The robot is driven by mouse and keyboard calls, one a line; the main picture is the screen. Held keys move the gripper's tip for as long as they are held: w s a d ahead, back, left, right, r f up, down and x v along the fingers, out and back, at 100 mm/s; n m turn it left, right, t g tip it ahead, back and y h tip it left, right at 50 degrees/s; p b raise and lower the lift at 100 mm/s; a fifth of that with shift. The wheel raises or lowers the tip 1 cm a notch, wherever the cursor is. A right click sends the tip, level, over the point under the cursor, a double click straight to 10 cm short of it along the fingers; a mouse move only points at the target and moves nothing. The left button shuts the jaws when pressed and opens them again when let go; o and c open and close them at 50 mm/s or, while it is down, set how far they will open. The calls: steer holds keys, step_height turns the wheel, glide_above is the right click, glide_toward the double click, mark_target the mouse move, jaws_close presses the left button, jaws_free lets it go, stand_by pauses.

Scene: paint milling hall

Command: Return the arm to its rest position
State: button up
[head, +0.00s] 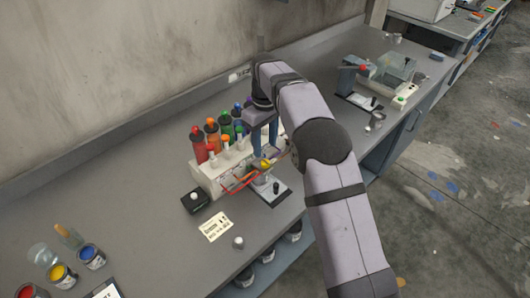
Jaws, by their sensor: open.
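My arm reaches in from the lower right of the head view over the grey bench. My gripper (263,149) points down, with its blue-grey fingers apart. It is over a small stand with a pale base plate (280,193), just right of the row of colored bottles. A yellow part (265,163) and a red wire-like piece (238,184) show close to the fingertips. I cannot tell whether the fingers touch them. I see nothing held between the fingers. Part of the bottle row and the stand is hidden behind my gripper and arm.
Bottles with red, orange, green and blue caps (212,135) stand in a white rack (208,178). A black box (195,201), a label card (216,227) and a small metal cup (238,242) lie in front. Paint cans (62,276) are at lower left. Another device (352,82) stands at far right.

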steer(key=shift+r, duration=0.45)
steer(key=shift+d, duration=0.1)
steer(key=shift+s+d+r, duration=0.1)
steer(key=shift+s+d, duration=0.1)
steer(key=shift+d, duration=0.1)
steer(key=s+d+f+m, duration=0.1)
steer(key=s+d+m, duration=0.2)
steer(key=s, duration=0.7)
steer(key=s+d+f+m, duration=0.2)
steer(key=s+d+m, duration=0.1)
steer(key=s+d, duration=0.4)
steer(key=s+d+f+m, duration=0.2)
steer(key=s+d, duration=0.4)
steer(key=s, duration=0.7)
steer(key=shift+s+m, duration=0.35)
steer(key=shift+m, duration=0.25)
steer(key=shift+a, duration=0.1)
steer(key=shift+c, duration=0.7)
